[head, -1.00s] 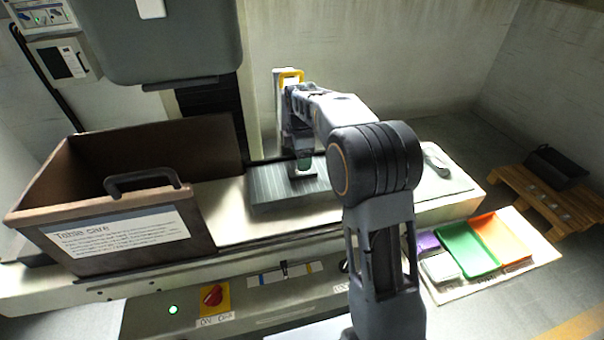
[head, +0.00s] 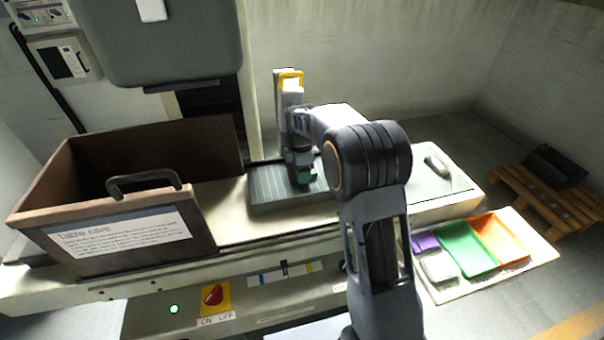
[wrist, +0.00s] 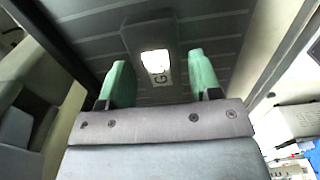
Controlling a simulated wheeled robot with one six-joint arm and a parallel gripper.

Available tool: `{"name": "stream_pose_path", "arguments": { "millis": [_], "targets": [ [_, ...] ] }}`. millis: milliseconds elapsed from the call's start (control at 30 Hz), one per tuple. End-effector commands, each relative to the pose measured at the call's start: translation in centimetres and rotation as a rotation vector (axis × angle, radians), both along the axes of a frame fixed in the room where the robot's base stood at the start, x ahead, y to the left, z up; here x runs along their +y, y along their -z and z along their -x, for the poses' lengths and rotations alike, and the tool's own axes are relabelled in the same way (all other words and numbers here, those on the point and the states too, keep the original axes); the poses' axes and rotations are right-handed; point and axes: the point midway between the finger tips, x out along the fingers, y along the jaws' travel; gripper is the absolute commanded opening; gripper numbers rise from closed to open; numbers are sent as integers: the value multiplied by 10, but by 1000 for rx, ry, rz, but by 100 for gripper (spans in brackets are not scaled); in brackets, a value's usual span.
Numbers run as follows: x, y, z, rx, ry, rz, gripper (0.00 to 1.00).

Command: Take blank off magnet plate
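The magnet plate (head: 268,188) is a dark grey, finely lined block on the machine table. It fills the upper part of the wrist view (wrist: 80,30). The blank (wrist: 150,36) is a small grey block with a bright glare spot and a letter label on its end, lying on the plate. In the head view my gripper hides most or all of the blank. My gripper (head: 304,177) is low over the plate. In the wrist view my gripper (wrist: 160,65) has its two green fingers spread apart, with the blank's labelled end showing between and beyond them. I cannot see finger contact.
A brown open box with a "Table care" sign (head: 120,238) stands left of the plate. The front panel has a red knob (head: 212,295) and a small black lever (head: 284,268). Green (head: 466,248) and orange (head: 499,240) trays lie at right, near a wooden pallet (head: 545,200).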

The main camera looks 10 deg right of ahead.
Motion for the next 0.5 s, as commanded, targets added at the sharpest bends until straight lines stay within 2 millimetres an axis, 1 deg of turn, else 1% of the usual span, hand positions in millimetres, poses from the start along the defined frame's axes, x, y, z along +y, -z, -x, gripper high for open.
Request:
{"name": "stream_pose_path", "arguments": {
  "millis": [33,67,500],
  "targets": [
    [0,0,0,0,0,0,53],
    [0,0,0,0,0,0,50],
    [0,0,0,0,0,0,8]
  ]
}}
